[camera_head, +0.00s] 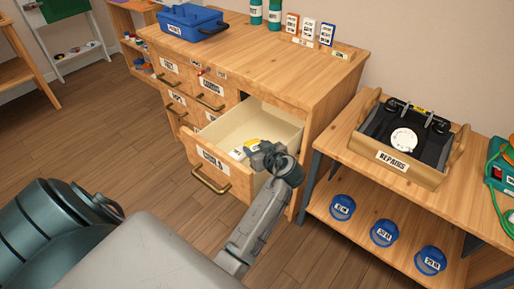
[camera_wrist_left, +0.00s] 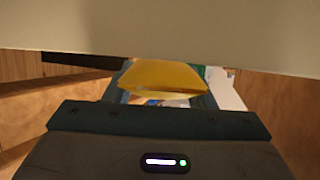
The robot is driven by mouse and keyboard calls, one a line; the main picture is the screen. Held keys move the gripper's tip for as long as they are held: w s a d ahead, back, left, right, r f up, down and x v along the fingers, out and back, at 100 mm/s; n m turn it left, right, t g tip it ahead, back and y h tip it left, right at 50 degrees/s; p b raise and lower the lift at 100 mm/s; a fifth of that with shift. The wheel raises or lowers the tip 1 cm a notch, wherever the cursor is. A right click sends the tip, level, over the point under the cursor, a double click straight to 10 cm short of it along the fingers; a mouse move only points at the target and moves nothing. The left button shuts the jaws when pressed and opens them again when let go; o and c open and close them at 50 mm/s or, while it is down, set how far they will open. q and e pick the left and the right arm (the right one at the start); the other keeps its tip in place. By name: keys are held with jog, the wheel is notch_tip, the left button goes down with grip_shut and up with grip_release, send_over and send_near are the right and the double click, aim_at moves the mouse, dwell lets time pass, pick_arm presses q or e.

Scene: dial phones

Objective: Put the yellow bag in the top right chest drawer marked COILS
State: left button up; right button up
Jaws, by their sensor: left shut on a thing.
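The yellow bag (camera_head: 251,143) shows as a small patch at the tip of my left gripper (camera_head: 258,148), over the open drawer. The wrist view shows the yellow bag (camera_wrist_left: 163,77) between the jaws of my left gripper (camera_wrist_left: 160,97), which is shut on it. The open drawer (camera_head: 217,179) is in the chest's right column, pulled out, with a pale interior and a brass handle. Its white label is too small to read for sure. The gripper hides part of the drawer's inside. My right gripper is not in view.
The wooden chest (camera_head: 275,75) has other closed drawers and carries a blue toolbox (camera_head: 190,22). To the right, a bench holds a REPAIRS tray (camera_head: 397,165) with a dial phone. Several blue round containers (camera_head: 384,233) stand on its lower shelf. The floor in front is clear.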

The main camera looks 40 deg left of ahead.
pick_arm(q)
jog(key=shift+f, duration=0.3)
jog(key=o, duration=1)
jog(key=shift+c, duration=0.2)
jog(key=shift+r, duration=0.1)
